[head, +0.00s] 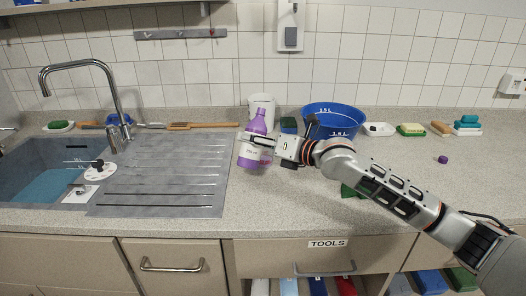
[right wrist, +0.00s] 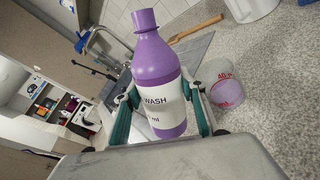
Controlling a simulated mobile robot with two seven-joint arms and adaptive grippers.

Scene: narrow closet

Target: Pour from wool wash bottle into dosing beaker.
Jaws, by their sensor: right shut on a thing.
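The purple wool wash bottle (head: 257,125) has a white label and stands out above the counter right of the drainer, leaning slightly to the right at its top. My right gripper (head: 247,143) is shut around its labelled middle. In the right wrist view the bottle (right wrist: 155,60) sits between both fingers (right wrist: 160,108), its neck free. The dosing beaker (right wrist: 223,80), clear with red marks, stands on the counter beside the bottle and shows a pinkish tint low down. In the head view it is mostly hidden behind the bottle and gripper. My left gripper is not in view.
A white jug (head: 261,101) and a blue bucket (head: 334,117) stand behind, near the wall. A small purple cap (head: 442,159) lies at the right. The sink (head: 45,178) and grey drainer (head: 165,170) are at the left. Sponges and brushes line the back. The front counter is largely clear.

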